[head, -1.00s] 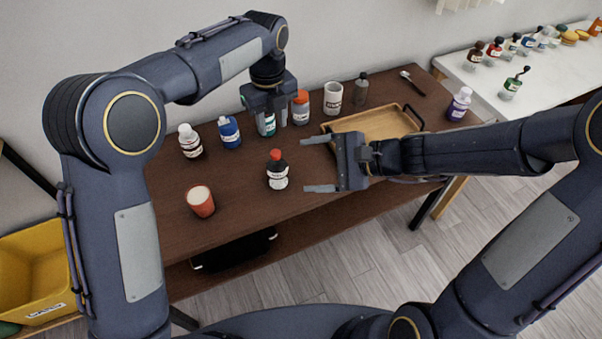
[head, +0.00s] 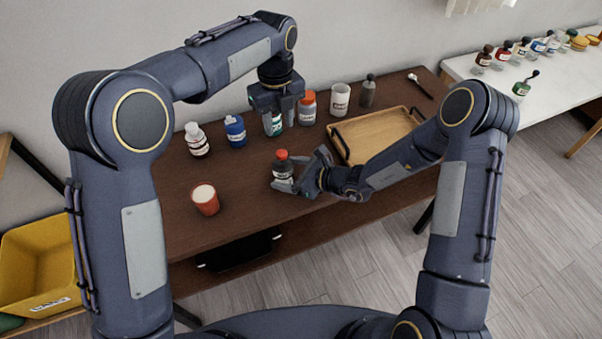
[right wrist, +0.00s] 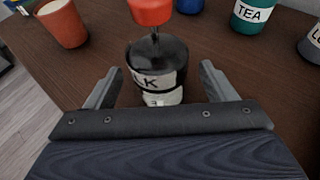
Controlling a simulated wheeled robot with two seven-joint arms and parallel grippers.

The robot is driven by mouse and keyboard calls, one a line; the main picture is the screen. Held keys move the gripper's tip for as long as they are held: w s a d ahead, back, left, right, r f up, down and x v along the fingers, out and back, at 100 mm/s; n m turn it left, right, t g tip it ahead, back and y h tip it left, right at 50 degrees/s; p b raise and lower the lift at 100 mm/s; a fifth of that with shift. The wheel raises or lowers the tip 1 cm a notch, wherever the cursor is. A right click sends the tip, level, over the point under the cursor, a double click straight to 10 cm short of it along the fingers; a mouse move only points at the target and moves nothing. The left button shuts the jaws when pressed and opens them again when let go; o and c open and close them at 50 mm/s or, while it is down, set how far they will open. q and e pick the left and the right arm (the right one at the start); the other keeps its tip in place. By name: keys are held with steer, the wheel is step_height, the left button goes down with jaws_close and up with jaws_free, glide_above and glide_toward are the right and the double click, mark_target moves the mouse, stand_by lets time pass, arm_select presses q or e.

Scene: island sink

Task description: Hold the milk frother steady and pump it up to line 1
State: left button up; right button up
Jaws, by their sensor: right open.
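The milk frother (head: 283,168) is a dark jar with a red knob and a pale label, upright on the brown table. In the right wrist view the frother (right wrist: 157,66) shows part of the word MILK, and its red knob stands above the lid on a thin stem. My right gripper (head: 300,172) is open, low at the table, with one finger on each side of the frother. In the right wrist view gaps show between both fingers and the jar. My left gripper (head: 276,106) points down over the teal TEA bottle (head: 273,124); whether it grips it is unclear.
An orange cup (head: 205,200) stands left of the frother. White (head: 196,141) and blue (head: 235,132) bottles, an orange-capped jar (head: 308,108) and a white canister (head: 340,99) stand behind. A wooden tray (head: 378,134) lies at the right. The table's front edge is close.

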steer(key=shift+x, duration=1.1)
steer(key=c, duration=1.1)
steer(key=shift+r, duration=0.1)
